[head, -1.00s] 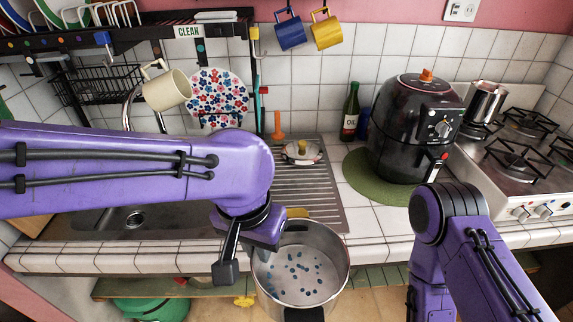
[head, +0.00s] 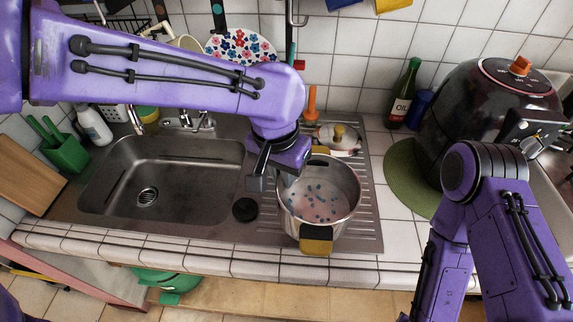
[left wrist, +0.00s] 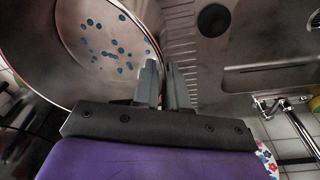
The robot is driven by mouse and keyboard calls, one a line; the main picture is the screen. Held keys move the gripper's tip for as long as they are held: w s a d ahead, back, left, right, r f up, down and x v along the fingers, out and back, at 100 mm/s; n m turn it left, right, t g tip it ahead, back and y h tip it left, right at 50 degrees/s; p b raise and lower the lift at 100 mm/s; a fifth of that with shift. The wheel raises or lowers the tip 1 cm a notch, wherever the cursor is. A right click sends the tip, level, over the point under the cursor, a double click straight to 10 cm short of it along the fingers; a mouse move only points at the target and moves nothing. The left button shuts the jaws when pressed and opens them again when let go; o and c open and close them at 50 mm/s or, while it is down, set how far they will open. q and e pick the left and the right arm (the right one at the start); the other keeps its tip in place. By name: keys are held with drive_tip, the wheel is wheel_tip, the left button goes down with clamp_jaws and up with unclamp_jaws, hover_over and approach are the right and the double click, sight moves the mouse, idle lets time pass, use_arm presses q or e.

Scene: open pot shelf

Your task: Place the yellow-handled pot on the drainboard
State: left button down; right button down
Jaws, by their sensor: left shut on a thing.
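The yellow-handled pot (head: 343,200) is a steel pot with blue spots inside, upright over the ribbed drainboard (head: 366,228). Its yellow handle (head: 316,246) faces the counter's front edge. I cannot tell whether its base touches the drainboard. My left gripper (head: 270,178) is shut on the pot's rim at its left side. In the left wrist view the pot (left wrist: 85,70) fills the left, with the gripper fingers (left wrist: 165,88) at its rim. My right arm shows at the right, but its gripper is out of view.
The sink basin (head: 190,175) lies to the left, with a black stopper (head: 245,209) between. An oil bottle (head: 404,95) and a black air fryer (head: 480,110) on a green mat (head: 405,180) stand to the right.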

use_arm(q)
drive_tip(key=w+f, duration=0.3)
drive_tip(key=w+a+f+p, duration=0.1)
drive_tip(key=w+f, duration=0.2)
drive_tip(key=f, duration=0.1)
drive_tip(key=w+f+p, duration=0.1)
drive_tip(key=w+f, duration=0.2)
drive_tip(key=shift+w+a+f, duration=0.25)
drive_tip(key=shift+w+f, duration=0.05)
drive_tip(key=shift+w, duration=0.05)
drive_tip(key=shift+w+f, duration=0.35)
drive_tip(key=shift+s, duration=0.25)
drive_tip(key=c, duration=1.2)
unclamp_jaws()
drive_tip(key=shift+f, duration=0.1)
